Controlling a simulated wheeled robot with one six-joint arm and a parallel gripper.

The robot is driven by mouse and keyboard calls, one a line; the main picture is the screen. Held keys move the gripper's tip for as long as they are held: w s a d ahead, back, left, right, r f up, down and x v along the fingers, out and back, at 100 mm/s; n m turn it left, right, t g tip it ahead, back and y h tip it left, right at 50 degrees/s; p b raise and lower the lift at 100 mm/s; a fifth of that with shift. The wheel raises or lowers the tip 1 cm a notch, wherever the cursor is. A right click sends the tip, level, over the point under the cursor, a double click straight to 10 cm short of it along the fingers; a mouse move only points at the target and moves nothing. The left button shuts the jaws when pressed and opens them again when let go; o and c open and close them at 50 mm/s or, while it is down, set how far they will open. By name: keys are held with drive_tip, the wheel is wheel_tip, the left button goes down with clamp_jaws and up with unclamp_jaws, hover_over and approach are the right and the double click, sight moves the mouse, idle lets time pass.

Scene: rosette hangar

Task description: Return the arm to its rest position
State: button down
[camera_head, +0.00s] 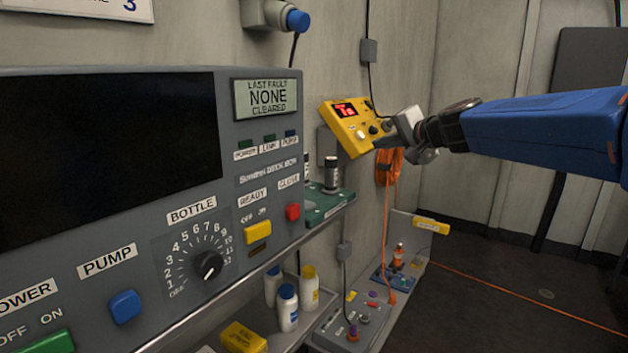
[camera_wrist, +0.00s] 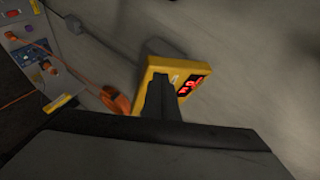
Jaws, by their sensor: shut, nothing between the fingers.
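My blue arm (camera_head: 540,122) reaches in from the right in the head view. My gripper (camera_head: 408,128) is at its end, shut and empty, close to the right side of a yellow meter (camera_head: 352,126) with a red lit display. The meter is tilted, in front of the wall. I cannot tell whether the gripper touches it. In the wrist view, my dark fingers (camera_wrist: 162,97) stand together in front of the yellow meter (camera_wrist: 186,72) and hide part of it.
A grey control panel (camera_head: 130,225) fills the left. A shelf (camera_head: 325,210) with a dark cylinder is below the meter. Orange cable (camera_head: 390,168) hangs on the wall behind. Bottles (camera_head: 287,308) stand lower down. The floor (camera_head: 520,280) at right is mostly clear, crossed by an orange line.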

drive_tip(key=s+f+n+g+h, duration=0.1)
drive_tip(key=s+f+n+g, duration=0.15)
drive_tip(key=s+f, duration=0.55)
drive_tip(key=s+f+n+g, duration=0.25)
drive_tip(key=s+f, duration=0.25)
drive_tip(key=s, duration=0.7)
drive_tip(key=s+d+f+n+g+h, duration=0.1)
drive_tip(key=s+d+f, duration=0.3)
drive_tip(key=s+f, duration=0.4)
drive_tip(key=s+d+f+n+g+h, duration=0.2)
drive_tip(key=s+d+f+h, duration=0.2)
drive_tip(key=s+f, duration=0.5)
drive_tip(key=s+d, duration=0.1)
drive_tip(key=s, duration=0.4)
drive_tip(key=shift+s+f+n, duration=0.15)
drive_tip(key=shift+s+n, duration=0.05)
drive_tip(key=shift+n, duration=0.1)
